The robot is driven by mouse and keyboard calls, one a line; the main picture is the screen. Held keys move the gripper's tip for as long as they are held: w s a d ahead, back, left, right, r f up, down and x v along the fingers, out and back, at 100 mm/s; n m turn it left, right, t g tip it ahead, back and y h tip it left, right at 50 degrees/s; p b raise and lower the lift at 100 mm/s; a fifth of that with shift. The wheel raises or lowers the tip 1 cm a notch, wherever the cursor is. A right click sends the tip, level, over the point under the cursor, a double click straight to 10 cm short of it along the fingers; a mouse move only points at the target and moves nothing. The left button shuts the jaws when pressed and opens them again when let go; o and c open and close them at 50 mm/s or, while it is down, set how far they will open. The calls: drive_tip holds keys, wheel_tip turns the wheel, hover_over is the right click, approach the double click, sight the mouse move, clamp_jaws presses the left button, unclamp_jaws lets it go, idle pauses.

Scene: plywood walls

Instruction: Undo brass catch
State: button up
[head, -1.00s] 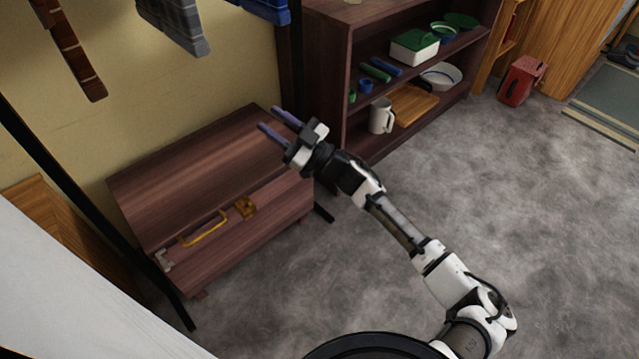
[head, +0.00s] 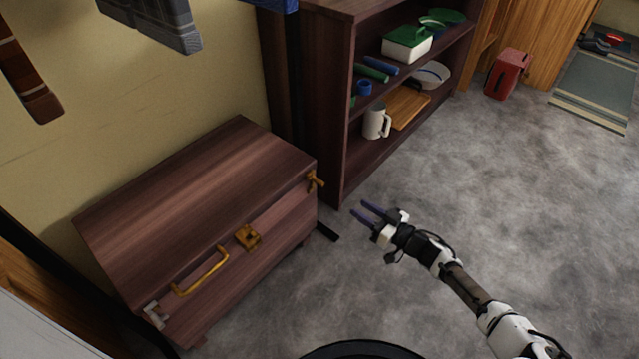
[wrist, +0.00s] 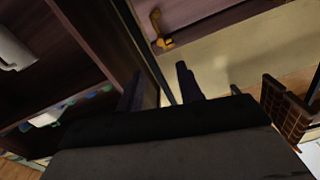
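The dark red-brown wooden chest (head: 190,205) stands against the wall with its lid down. A brass catch (head: 314,181) sits at the right end of its front. This catch also shows at the top of the wrist view (wrist: 161,30). A silver-coloured catch (head: 154,314) is at the left end. A brass lock plate (head: 247,237) and a yellow handle (head: 203,272) are between them. My gripper (head: 360,209) is open and empty, to the right of the chest and apart from the brass catch. Its two dark fingers (wrist: 158,88) point toward the chest side.
A dark wooden shelf unit (head: 326,100) stands just behind and right of the chest, holding a white mug (head: 376,121), a cutting board (head: 405,107) and boxes. A red can (head: 508,74) stands farther right. Grey floor (head: 470,180) is open to the right.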

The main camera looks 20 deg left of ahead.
sight(325, 186)
drive_tip(key=b+x, duration=0.2)
drive_tip(key=x, duration=1.1)
drive_tip(key=shift+a, duration=0.3)
clamp_jaws()
